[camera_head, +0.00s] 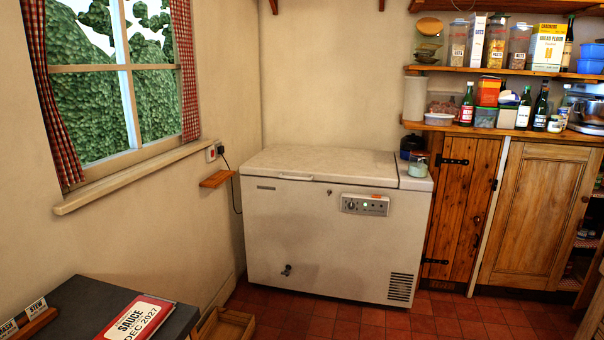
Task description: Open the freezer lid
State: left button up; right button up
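The white chest freezer (315,235) stands against the back wall, near the corner under the window side. Its lid (322,164) is shut and lies flat on top. A handle (296,177) sits on the lid's front edge, left of the middle. A control panel (365,204) with a dial and small lights is on the upper right of the front. Neither of my grippers is in view.
A small wall shelf (216,179) is left of the freezer. Red tiled floor (330,318) in front is clear.

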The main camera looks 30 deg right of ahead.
aim_at(356, 167)
jog(key=i+l, duration=0.3)
jog(key=l, duration=0.15)
jog(key=i+l, duration=0.3)
jog(key=l, duration=0.15)
jog(key=i+l, duration=0.3)
jog(key=l, duration=0.15)
jog(key=i+l+u, duration=0.1)
jog(key=i+l, duration=0.2)
jog(key=l, duration=0.15)
jog(key=i+l, duration=0.3)
jog(key=l, duration=0.2)
